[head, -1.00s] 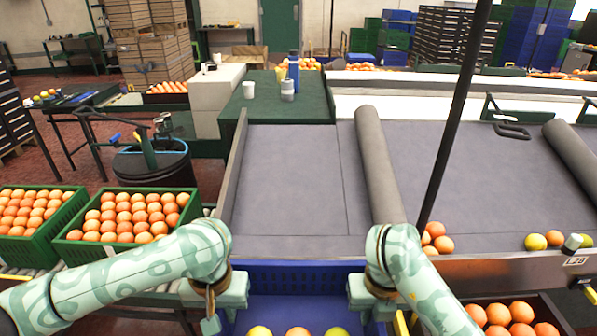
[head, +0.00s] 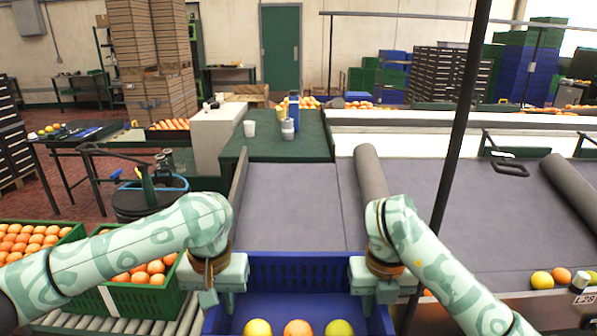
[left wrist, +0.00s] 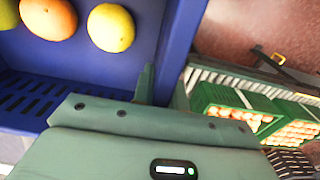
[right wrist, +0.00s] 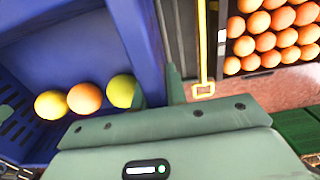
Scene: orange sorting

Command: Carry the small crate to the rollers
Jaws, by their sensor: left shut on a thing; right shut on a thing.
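The small blue crate (head: 300,268) is in the lower middle of the head view, with two yellow-green fruits and one orange (head: 297,328) inside. My left gripper (head: 228,298) is shut on its left wall, and my right gripper (head: 368,300) is shut on its right wall. The crate wall also shows between the fingers in the left wrist view (left wrist: 170,60) and in the right wrist view (right wrist: 150,50). The rollers (head: 120,325) show at the lower left, partly hidden by my left arm. Green crates of oranges (head: 178,285) stand on them.
A grey padded table (head: 290,205) lies beyond the crate, with a roll across it. A thin black post (head: 455,150) rises right of centre. A black bin (head: 150,200) stands at the left. Loose fruits (head: 560,276) lie at the table's right front edge.

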